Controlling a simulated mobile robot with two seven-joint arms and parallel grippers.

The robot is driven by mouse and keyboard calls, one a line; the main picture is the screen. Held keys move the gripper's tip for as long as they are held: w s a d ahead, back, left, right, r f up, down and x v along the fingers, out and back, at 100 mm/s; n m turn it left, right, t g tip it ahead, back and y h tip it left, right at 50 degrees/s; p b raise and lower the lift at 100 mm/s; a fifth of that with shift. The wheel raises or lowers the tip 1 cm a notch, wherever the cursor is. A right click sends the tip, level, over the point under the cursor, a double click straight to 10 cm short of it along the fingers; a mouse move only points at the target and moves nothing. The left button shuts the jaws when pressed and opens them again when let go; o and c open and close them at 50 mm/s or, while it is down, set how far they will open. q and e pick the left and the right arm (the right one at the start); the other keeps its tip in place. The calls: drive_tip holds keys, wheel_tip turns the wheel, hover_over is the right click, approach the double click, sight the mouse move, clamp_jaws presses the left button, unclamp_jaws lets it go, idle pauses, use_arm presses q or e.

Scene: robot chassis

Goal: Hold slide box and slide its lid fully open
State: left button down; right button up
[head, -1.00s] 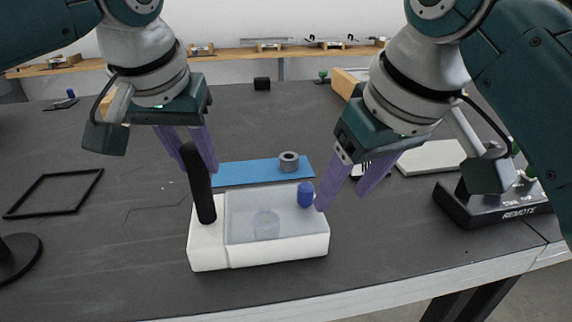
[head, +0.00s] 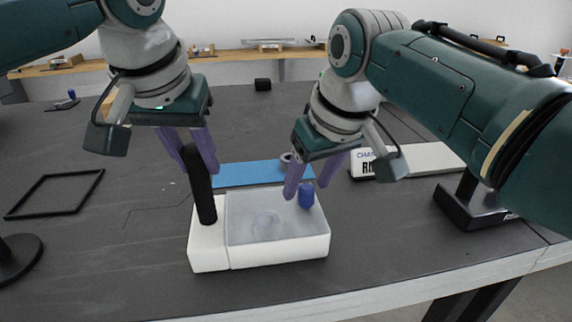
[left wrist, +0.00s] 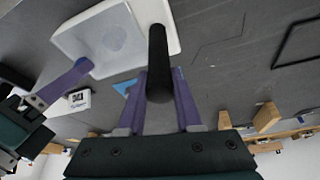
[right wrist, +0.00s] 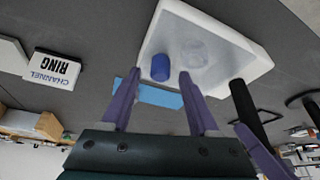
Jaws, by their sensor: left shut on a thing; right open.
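The white slide box (head: 280,258) stands on the dark table in the head view, with a translucent grey lid (head: 250,218) over its right part. A black upright handle (head: 203,195) rises from the box's left end. A blue knob (head: 306,196) stands at the lid's right end. My left gripper (head: 202,172) is shut on the black handle, which also shows in the left wrist view (left wrist: 158,65). My right gripper (head: 307,190) is open, its fingers around or close beside the blue knob; in the right wrist view the knob (right wrist: 160,67) lies beyond the fingertips, between them. A round shape shows faintly through the lid.
A blue strip (head: 245,172) with a grey ring (head: 287,158) lies behind the box. A white labelled block (head: 362,164) and a pale board (head: 430,158) lie behind right. A black square frame (head: 55,193) lies at left.

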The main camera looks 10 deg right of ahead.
drive_tip(key=shift+x, duration=1.05)
clamp_jaws()
idle(0.8)
